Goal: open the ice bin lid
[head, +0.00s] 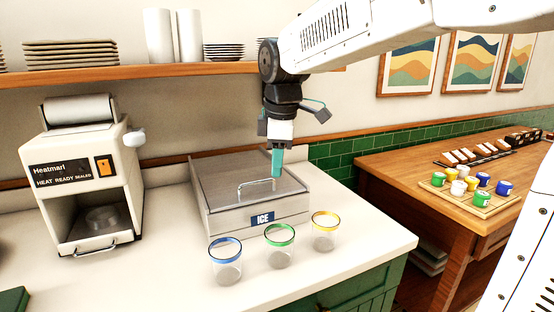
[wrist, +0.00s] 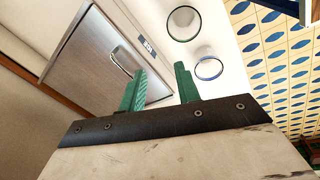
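The ice bin (head: 258,217) is a steel box with a blue ICE label on its front, standing on the white counter. Its flat lid (head: 222,172) lies closed on top. A bar handle (head: 254,186) rises from the lid; it also shows in the wrist view (wrist: 120,65). My gripper (head: 278,172) points down above the lid, by the right end of the handle in the head view. In the wrist view my gripper (wrist: 161,70) has its two green fingers apart, with nothing seen between them. The handle appears beside the left finger, not clearly between the two.
Three clear cups with blue (head: 226,262), green (head: 280,246) and yellow (head: 325,231) rims stand before the bin. A Heatmarl sealing machine (head: 85,180) stands left. A wooden shelf (head: 120,74) with plates runs above. A wooden table (head: 415,165) is at right.

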